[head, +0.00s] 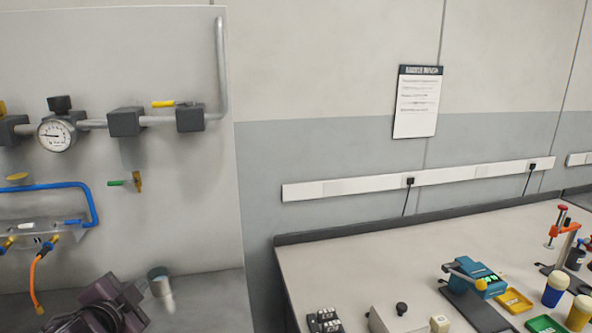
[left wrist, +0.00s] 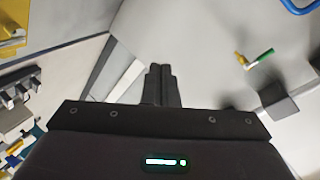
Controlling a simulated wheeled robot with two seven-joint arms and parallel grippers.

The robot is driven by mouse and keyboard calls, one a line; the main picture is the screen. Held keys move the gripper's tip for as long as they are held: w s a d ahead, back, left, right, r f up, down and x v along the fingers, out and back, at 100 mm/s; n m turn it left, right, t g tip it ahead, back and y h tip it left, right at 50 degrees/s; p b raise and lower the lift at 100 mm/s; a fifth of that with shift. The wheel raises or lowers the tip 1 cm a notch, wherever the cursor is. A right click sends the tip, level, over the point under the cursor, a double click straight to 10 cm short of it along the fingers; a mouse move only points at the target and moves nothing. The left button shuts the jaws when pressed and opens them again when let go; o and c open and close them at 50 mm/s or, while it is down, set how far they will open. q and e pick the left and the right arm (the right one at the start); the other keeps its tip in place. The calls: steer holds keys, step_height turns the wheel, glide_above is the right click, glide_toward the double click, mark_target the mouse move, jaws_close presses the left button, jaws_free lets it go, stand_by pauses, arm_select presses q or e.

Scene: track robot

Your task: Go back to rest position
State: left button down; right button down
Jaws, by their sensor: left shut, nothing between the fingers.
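My left gripper (head: 118,302) shows at the lower left of the head view, low in front of the grey panel. In the left wrist view its two dark fingers (left wrist: 161,84) are together, with nothing between them. My right gripper is in neither view.
A grey panel (head: 190,60) at left carries a pressure gauge (head: 56,134), pipes, a blue hose (head: 60,186) and a small green-handled valve (head: 127,183). A workbench (head: 330,270) at right holds a blue device (head: 474,277), trays and bottles.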

arm_select(q)
steer(key=s+d+f+n+g, duration=0.1)
steer(key=s+f, duration=0.2)
steer(key=f, duration=0.1)
steer(key=s+d+f+n+g, duration=0.2)
steer(key=s+f, duration=0.2)
steer(key=f, duration=0.1)
steer(key=s+d+f+n+g, duration=0.1)
steer(key=s+d+f+g, duration=0.1)
steer(key=s+f, duration=0.1)
steer(key=shift+s+d+f+n, duration=0.1)
steer(key=shift+s+f+n, duration=0.1)
steer(key=shift+f, duration=0.2)
steer(key=shift+s+d+f+n, duration=0.1)
steer(key=shift+s+f+n, duration=0.1)
steer(key=shift+f, duration=0.2)
steer(key=s+d+f+n+g+h, duration=0.1)
steer(key=s+d+f+n+g, duration=0.35)
steer(key=s, duration=0.75)
step_height(320, 180, down, 39)
steer(key=s+m+g+b, duration=0.1)
steer(key=s+g+b, duration=0.2)
steer(key=b, duration=0.3)
steer(key=s+a+f+b, duration=0.2)
steer(key=s+f+b, duration=0.1)
steer(key=s+f, duration=1.6)
steer(key=shift+a+f+g+b, duration=0.3)
steer(key=shift+f+g, duration=0.05)
steer(key=shift+f, duration=0.6)
